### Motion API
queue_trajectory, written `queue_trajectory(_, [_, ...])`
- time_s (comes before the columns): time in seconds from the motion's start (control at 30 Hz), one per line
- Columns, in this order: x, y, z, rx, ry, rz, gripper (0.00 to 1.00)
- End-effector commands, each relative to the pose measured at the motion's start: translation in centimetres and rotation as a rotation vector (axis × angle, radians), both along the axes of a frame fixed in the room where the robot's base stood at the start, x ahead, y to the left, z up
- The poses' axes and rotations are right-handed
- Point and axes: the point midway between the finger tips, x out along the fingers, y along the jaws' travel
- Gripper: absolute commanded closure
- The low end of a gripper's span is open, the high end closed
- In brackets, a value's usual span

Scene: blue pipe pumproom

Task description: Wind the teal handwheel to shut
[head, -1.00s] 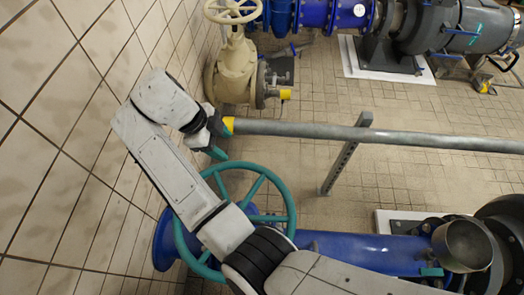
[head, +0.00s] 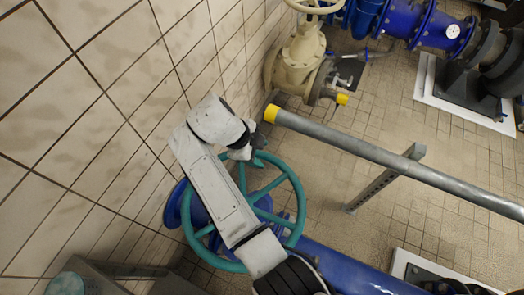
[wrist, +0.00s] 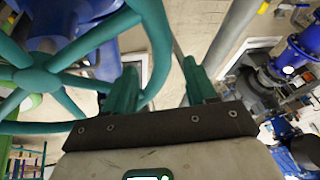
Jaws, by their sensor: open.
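The teal handwheel (head: 297,196) is a spoked ring at the lower middle of the head view, partly covered by my arm. It fills the left of the wrist view, with its rim (wrist: 157,38) curving down towards my fingers. My gripper (wrist: 162,84) is open, with its two teal fingers apart. In the wrist view a stretch of rim shows between them, nearer the left finger; whether it is within their depth I cannot tell. In the head view my gripper (head: 250,152) is at the wheel's upper rim, its fingertips mostly hidden.
A grey rail (head: 360,150) with a yellow end cap (head: 271,113) runs just right of my gripper, on a post (head: 385,182). A tiled wall (head: 90,120) stands close on the left. A cream valve (head: 298,62) is behind. Blue pipe (head: 340,268) lies beside the wheel.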

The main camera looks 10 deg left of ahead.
Motion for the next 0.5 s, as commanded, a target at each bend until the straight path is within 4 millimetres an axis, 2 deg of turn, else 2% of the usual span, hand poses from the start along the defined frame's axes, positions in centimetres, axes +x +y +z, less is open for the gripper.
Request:
queue_trajectory(0.2, [0.3, -0.8, -1.8, -0.001, 0.001, -0.001, 0.44])
queue_trajectory(0.5, [0.3, -0.9, -2.0, 0.0, 0.0, -0.001, 0.44])
